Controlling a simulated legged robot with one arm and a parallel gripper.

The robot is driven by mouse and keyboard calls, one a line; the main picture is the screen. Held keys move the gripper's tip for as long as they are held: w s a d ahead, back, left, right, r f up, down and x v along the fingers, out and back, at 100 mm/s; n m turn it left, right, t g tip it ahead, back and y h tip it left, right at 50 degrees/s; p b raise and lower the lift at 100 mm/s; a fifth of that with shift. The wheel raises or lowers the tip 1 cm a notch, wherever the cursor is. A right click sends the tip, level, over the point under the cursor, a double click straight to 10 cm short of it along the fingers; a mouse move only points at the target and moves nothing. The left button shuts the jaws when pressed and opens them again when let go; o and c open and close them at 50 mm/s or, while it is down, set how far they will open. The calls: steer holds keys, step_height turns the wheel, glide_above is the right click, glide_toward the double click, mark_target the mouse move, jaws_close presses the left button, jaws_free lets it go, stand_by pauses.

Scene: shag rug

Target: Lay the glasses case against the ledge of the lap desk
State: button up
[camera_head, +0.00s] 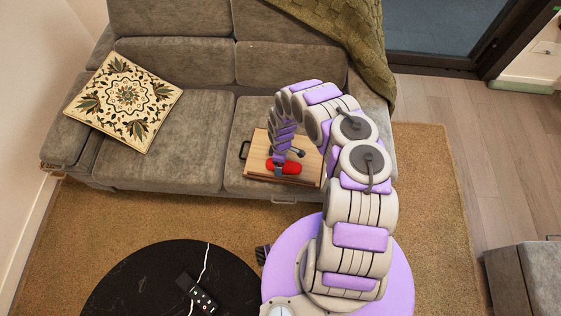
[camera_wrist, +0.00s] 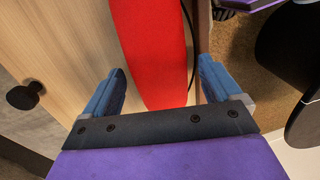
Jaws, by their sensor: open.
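The red glasses case (camera_head: 290,168) lies on the wooden lap desk (camera_head: 258,145), close to its front edge, on the sofa seat. In the wrist view the red case (camera_wrist: 150,45) runs lengthwise between my two blue fingers. My gripper (camera_wrist: 161,72) is open, with one finger on each side of the case and a visible gap on the left. My gripper hides part of the case in the head view.
A dark handle (camera_head: 244,150) is on the lap desk's left side. A patterned cushion (camera_head: 124,100) lies on the sofa's left. A black round table (camera_head: 150,280) holds a remote-like object (camera_head: 197,294). The sofa seat (camera_head: 165,145) left of the desk is clear.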

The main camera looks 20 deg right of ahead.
steer(key=w+d+r+m+h+p, duration=0.15)
steer(key=d+r, duration=0.25)
steer(key=r, duration=0.6)
steer(key=d+r+m+p, duration=0.1)
steer(key=d+r+p, duration=0.15)
steer(key=r, duration=0.65)
steer(key=d+r+m+h+p, duration=0.15)
steer(key=d+r, duration=0.25)
steer(key=r, duration=0.6)
steer(key=s+d+r+m, duration=0.1)
steer(key=s+r+m, duration=0.15)
steer(key=r, duration=0.55)
steer(key=s+r+m, duration=0.1)
steer(key=s+r, duration=0.2)
steer(key=r, duration=0.6)
steer(key=s+a+r+m+y, duration=0.1)
steer(key=s+a+r+m, duration=0.35)
steer(key=s+r, duration=0.8)
steer(key=s+a+r, duration=0.2)
steer(key=s+a, duration=0.1)
steer(key=s, duration=0.5)
steer(key=s+a+r+m+y, duration=0.1)
steer(key=s+a, duration=0.3)
steer(key=s, duration=0.5)
steer(key=shift+s+r+y, duration=0.3)
steer(key=shift+r, duration=0.35)
